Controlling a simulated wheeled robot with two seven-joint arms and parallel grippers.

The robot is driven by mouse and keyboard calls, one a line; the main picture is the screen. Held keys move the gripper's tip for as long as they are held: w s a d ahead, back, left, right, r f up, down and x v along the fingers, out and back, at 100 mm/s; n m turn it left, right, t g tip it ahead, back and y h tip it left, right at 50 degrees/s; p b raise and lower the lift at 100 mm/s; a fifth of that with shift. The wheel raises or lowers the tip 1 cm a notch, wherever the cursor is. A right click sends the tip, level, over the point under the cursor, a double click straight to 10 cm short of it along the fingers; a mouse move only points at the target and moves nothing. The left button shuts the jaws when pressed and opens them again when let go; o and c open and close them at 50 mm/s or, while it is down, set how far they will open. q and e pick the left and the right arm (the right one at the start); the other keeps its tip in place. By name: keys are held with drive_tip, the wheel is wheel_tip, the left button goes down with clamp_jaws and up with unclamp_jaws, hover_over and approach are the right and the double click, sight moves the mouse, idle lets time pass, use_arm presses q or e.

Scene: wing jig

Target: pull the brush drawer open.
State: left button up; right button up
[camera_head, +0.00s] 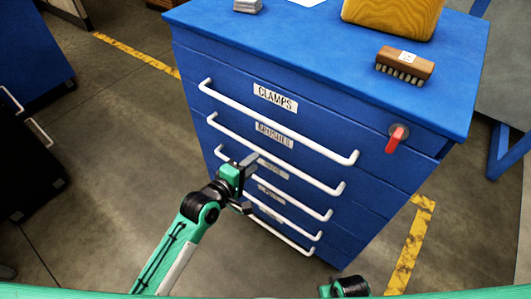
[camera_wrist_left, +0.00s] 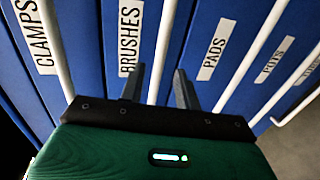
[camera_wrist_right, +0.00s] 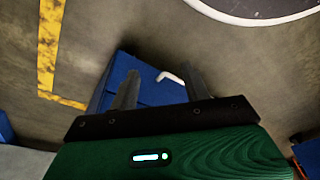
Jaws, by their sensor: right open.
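The blue cabinet has several flat drawers with long white bar handles, and all look shut. The brush drawer is second from the top. Its label (camera_head: 274,134) is blurred in the head view but reads BRUSHES in the left wrist view (camera_wrist_left: 130,35). Its handle (camera_head: 290,164) runs below the label. My left gripper (camera_head: 246,182) is open in front of the drawer fronts. In the left wrist view, the brush handle (camera_wrist_left: 164,35) passes between its two fingertips, not gripped; depth is hard to judge. My right gripper (camera_wrist_right: 157,85) is open and empty, low and away from the handles.
The CLAMPS drawer (camera_head: 275,97) lies above, and the PADS drawer (camera_wrist_left: 215,50) below. A red key or latch (camera_head: 396,139) sticks out at the upper right. A wooden brush (camera_head: 405,65) and a yellow block (camera_head: 392,15) sit on top. The floor (camera_head: 120,150) in front is clear.

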sight(265, 153)
use_arm(q)
drive_tip(key=x, duration=0.6)
drive_tip(key=shift+w+d, duration=0.25)
drive_tip(key=shift+w, duration=0.05)
drive_tip(key=shift+f, duration=0.1)
clamp_jaws()
